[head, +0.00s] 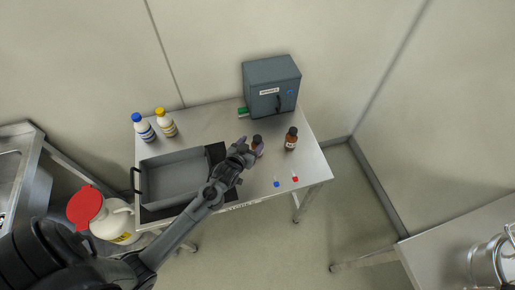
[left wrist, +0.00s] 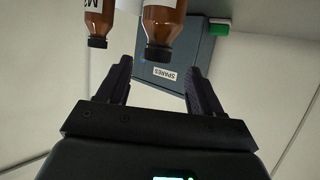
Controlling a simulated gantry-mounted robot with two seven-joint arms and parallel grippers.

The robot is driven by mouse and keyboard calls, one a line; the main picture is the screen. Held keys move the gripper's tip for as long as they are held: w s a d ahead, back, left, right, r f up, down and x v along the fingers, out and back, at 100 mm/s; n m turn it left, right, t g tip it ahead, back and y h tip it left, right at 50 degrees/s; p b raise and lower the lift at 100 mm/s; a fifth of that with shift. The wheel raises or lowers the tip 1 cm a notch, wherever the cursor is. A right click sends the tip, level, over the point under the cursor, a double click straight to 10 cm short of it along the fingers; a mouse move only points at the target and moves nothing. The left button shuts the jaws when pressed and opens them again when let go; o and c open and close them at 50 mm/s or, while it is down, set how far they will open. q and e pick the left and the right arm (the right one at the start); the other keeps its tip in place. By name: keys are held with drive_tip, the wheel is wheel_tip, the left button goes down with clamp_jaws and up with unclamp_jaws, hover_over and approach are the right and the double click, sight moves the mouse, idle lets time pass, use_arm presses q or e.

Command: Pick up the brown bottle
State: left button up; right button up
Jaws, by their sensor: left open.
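Two brown bottles with dark caps stand on the steel table. The nearer brown bottle (head: 257,140) is partly hidden by my left gripper (head: 250,148) in the head view. The other brown bottle (head: 291,139) stands to its right, clear of the gripper. The left wrist view is upside down. There my left gripper (left wrist: 158,75) is open and empty, with one brown bottle (left wrist: 164,24) just beyond and between its fingers. The second brown bottle (left wrist: 97,18), with a white label, is to the left, outside the fingers. My right gripper is not in view.
A grey cabinet (head: 272,88) labelled SPARES stands behind, with a green item (head: 242,111) beside it. A grey tray (head: 176,177) lies left of the gripper. White bottles with blue (head: 143,127) and yellow (head: 165,122) caps stand at the back left. Small blue and red pieces lie at front right.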

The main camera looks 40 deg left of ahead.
sight(258, 137)
use_arm(q)
drive_tip(key=shift+x, duration=2.55)
drive_tip(key=shift+w+d+r, duration=0.15)
drive_tip(key=shift+d+r, duration=0.05)
clamp_jaws()
